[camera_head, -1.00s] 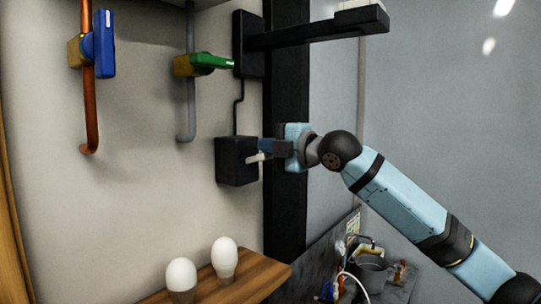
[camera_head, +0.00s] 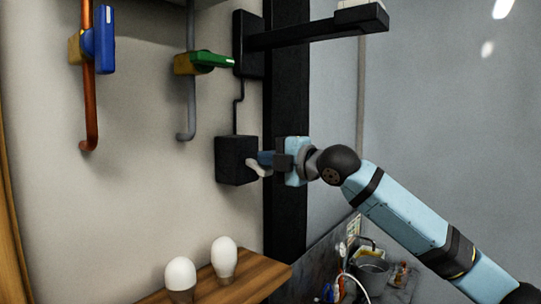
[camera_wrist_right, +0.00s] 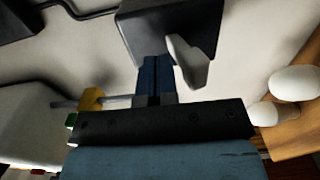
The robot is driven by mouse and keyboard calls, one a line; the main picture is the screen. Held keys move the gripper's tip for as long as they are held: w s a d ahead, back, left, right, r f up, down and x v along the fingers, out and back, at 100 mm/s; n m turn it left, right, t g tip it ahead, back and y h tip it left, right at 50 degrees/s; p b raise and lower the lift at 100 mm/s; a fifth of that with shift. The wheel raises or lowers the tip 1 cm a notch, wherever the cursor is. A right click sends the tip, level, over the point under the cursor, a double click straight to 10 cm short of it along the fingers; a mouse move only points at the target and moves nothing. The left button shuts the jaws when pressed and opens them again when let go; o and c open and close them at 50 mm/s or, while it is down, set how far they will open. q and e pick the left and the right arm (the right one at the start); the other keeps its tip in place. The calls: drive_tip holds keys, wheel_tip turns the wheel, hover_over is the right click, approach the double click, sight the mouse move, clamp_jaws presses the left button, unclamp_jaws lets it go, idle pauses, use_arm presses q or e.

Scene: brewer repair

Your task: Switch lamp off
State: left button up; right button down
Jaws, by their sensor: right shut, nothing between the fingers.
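A black switch box (camera_head: 236,160) is on the wall, with a cable running up to the black lamp bracket (camera_head: 310,33). The box's pale lever (camera_head: 258,168) sticks out and slopes down to the right. The box (camera_wrist_right: 192,14) and lever (camera_wrist_right: 187,62) also show in the right wrist view. My right gripper (camera_head: 265,158) is shut and empty, with its blue fingertips right at the lever, just above it in the head view. The same fingers show beside the lever in the wrist view (camera_wrist_right: 155,72). I cannot tell whether they touch. My left gripper is out of view.
A blue-handled valve (camera_head: 103,40) and a green-handled valve (camera_head: 208,61) are on pipes to the left. Two white bulbs, one left (camera_head: 181,274) and one right (camera_head: 224,256), stand on a wooden shelf (camera_head: 252,278) below. A black post (camera_head: 286,215) stands behind my gripper.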

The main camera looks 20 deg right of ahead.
drive_tip(key=shift+d+r, duration=0.1)
drive_tip(key=shift+r, duration=0.05)
drive_tip(key=r+p+v, duration=0.1)
drive_tip(key=p+v, duration=0.1)
drive_tip(key=v, duration=0.8)
idle(0.6)
